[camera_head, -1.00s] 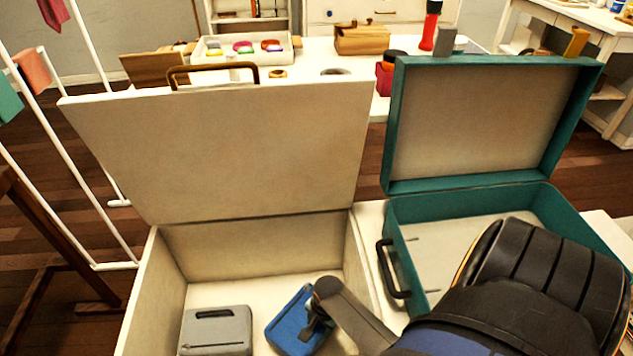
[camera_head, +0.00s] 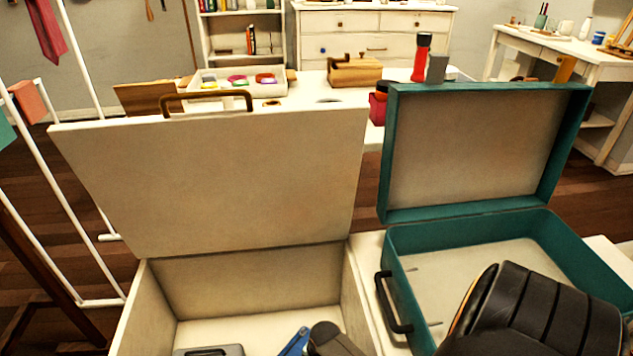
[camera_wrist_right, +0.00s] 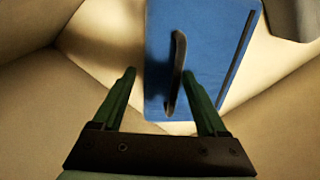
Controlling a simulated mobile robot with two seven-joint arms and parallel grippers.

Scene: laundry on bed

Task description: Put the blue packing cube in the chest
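The blue packing cube (camera_head: 294,342) lies inside the cream chest-like box (camera_head: 133,318), whose lid stands open. In the head view only a corner of the cube shows at the bottom edge. In the right wrist view the blue cube (camera_wrist_right: 205,50) shows its flat face and a dark handle (camera_wrist_right: 177,70). My right gripper (camera_wrist_right: 160,75) is open. The handle appears between its two green fingers, nearer the right finger; I cannot tell if they touch. In the head view my right arm hides part of the cube. My left gripper is not in view.
A grey packing cube (camera_head: 210,351) lies left of the blue one in the cream box. An open teal suitcase (camera_head: 400,240) stands to the right, partly behind my right arm. A drying rack (camera_head: 60,205) stands at the left. A white table with a tray (camera_head: 205,82) is behind the lids.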

